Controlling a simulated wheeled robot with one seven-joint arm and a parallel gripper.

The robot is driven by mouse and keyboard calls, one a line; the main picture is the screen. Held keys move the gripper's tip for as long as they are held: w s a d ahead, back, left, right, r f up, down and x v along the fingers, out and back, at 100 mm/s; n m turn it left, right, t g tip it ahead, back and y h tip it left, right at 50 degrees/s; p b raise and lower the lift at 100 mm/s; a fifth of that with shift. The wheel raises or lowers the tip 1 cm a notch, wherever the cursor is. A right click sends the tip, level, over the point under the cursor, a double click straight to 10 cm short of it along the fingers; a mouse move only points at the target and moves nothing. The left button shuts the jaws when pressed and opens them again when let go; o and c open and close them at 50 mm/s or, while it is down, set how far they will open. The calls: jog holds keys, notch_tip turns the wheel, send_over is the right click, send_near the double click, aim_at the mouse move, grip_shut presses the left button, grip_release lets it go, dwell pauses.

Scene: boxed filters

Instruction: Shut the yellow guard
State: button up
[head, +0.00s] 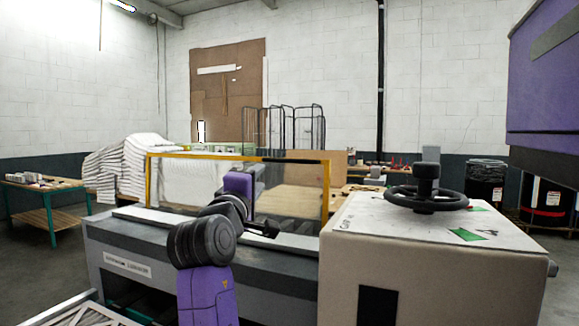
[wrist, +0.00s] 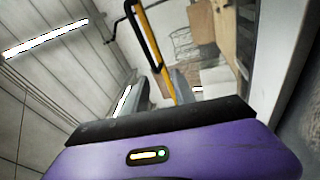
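The yellow guard is a clear panel in a yellow frame (head: 326,190). It stands raised and upright on the grey machine (head: 270,277), behind my arm in the head view. A dark stretch shows along its top rail. In the wrist view the yellow frame bar (wrist: 154,42) runs down toward my gripper, with a black handle-like bar (wrist: 142,38) beside it. My gripper (wrist: 160,88) has its two grey fingers apart, with the yellow bar showing between them. I cannot tell whether they touch it. In the head view my arm partly hides the panel.
A pale cabinet with a black handwheel (head: 427,198) stands right of the guard. A purple unit (head: 544,85) hangs at the upper right. A bench (head: 45,196) stands at the left, and stacked white material (head: 130,168) lies behind the machine. Open floor shows at left.

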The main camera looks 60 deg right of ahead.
aim_at(289, 161)
jog(key=s+d+r+g, duration=0.1)
jog(key=d, duration=0.2)
jog(key=s+d+r+g+p, duration=0.1)
jog(key=d, duration=0.2)
jog(key=s+d+r+m+g, duration=0.1)
jog(key=d, duration=0.3)
jog(key=shift+r+y, duration=0.2)
jog(key=shift+y, duration=0.2)
jog(key=shift+s+g, duration=0.1)
jog(key=shift+g, duration=0.2)
jog(key=shift+c, duration=0.4)
grip_shut()
jog(key=shift+d, duration=0.1)
dwell(0.3)
